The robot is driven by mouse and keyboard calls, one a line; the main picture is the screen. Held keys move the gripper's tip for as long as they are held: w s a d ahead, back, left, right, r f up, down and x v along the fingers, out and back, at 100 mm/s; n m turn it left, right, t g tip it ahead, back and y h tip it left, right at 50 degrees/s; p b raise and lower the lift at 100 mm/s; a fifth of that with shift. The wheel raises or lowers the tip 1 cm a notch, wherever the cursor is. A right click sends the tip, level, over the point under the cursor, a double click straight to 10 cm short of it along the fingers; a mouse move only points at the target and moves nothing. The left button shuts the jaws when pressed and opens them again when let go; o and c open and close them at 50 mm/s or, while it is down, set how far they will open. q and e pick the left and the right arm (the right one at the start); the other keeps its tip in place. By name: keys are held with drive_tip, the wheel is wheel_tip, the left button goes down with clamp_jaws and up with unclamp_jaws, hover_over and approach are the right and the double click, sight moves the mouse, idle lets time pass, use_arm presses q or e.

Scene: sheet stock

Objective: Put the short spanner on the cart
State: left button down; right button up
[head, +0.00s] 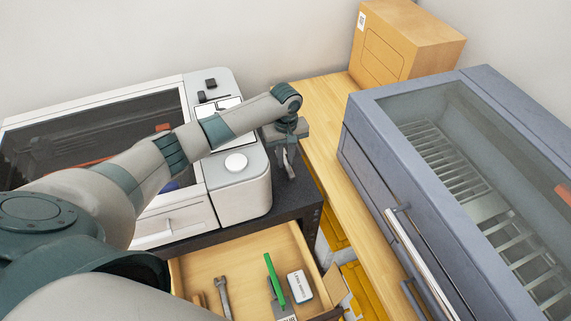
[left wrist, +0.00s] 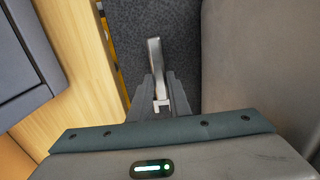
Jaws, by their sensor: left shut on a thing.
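My left gripper (head: 288,145) reaches over the white machine's right side and points down. It is shut on a short grey metal piece, which looks like the short spanner (head: 289,168). In the left wrist view the gripper (left wrist: 162,106) grips the spanner's (left wrist: 155,62) near end, and the shaft sticks out over a dark speckled surface. I cannot tell whether it touches that surface. The dark top (head: 300,203) beside the machine may be the cart. Another, longer-looking spanner (head: 223,297) lies in the open drawer below. My right gripper is not in view.
The open wooden drawer (head: 206,268) also holds a green pen-like item (head: 273,278) and a white box (head: 299,287). The white machine (head: 240,190) stands left of the gripper. A blue-grey glass-topped cabinet (head: 365,165) and a cardboard box (head: 405,45) stand on the wooden bench (head: 325,130) to the right.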

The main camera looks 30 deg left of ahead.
sight(285, 162)
use_arm(q)
drive_tip(key=shift+f+b, duration=1)
drive_tip(key=shift+f, duration=0.6)
drive_tip(key=c, duration=1.6)
unclamp_jaws()
drive_tip(key=shift+f, duration=0.1)
drive_tip(key=shift+c, duration=0.2)
wheel_tip(285, 162, up, 11)
drive_tip(key=b, duration=0.3)
drive_tip(key=shift+r, duration=0.7)
